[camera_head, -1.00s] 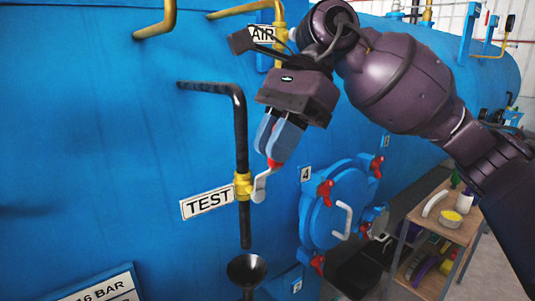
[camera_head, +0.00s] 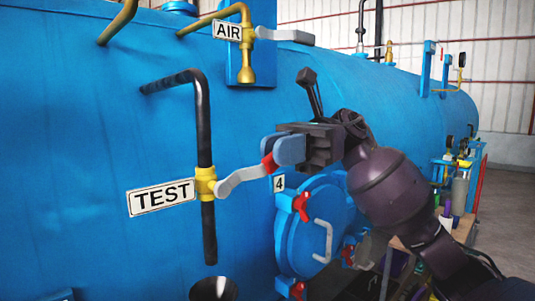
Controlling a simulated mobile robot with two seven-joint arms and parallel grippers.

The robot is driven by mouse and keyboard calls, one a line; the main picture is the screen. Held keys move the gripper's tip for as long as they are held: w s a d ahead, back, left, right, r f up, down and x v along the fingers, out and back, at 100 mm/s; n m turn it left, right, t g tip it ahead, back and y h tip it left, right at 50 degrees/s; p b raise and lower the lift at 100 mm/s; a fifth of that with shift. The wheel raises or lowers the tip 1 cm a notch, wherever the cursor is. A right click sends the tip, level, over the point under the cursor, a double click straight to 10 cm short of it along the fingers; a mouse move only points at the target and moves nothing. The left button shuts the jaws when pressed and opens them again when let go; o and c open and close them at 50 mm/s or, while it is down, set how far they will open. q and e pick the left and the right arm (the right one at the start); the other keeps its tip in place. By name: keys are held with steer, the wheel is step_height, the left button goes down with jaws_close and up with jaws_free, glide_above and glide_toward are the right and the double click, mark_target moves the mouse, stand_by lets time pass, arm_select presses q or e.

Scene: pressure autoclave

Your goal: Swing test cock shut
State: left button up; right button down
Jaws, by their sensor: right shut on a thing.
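The test cock is a yellow valve body (camera_head: 205,182) on a black pipe (camera_head: 205,120), beside the white TEST label (camera_head: 162,197). Its grey lever (camera_head: 240,178) points right and slightly up from the valve body, nearly square across the upright pipe. My right gripper (camera_head: 276,158) is shut on the lever's outer end, coming in from the right. A red part shows at the blue-grey fingers, which hide the lever's tip. My left gripper is not in view.
A black funnel (camera_head: 214,288) sits below the pipe's open end. A round blue hatch (camera_head: 318,225) with red clamps and a white handle is close below my right gripper. The AIR valve (camera_head: 248,34) with its grey lever is above. The blue vessel wall is close behind.

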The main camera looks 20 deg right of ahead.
mark_target(271, 172)
steer(key=shift+w+d+f+g+y+b, duration=0.1)
steer(key=shift+d+f+g+y+b, duration=0.1)
steer(key=shift+f+g+y+b, duration=0.4)
steer(key=shift+w+d+f+g+y+b, duration=0.1)
steer(key=shift+d+f+y+b, duration=0.1)
steer(key=shift+f+y, duration=0.7)
steer(key=shift+w+d+f+g+y+b, duration=0.1)
steer(key=shift+d+f+g+y+b, duration=0.25)
steer(key=shift+y, duration=0.65)
steer(key=shift+a+f, duration=0.1)
steer(key=shift+a, duration=0.05)
steer(key=c, duration=1.2)
jaws_free()
steer(key=shift+o, duration=0.4)
steer(key=shift+f, duration=0.1)
steer(key=shift+f, duration=0.1)
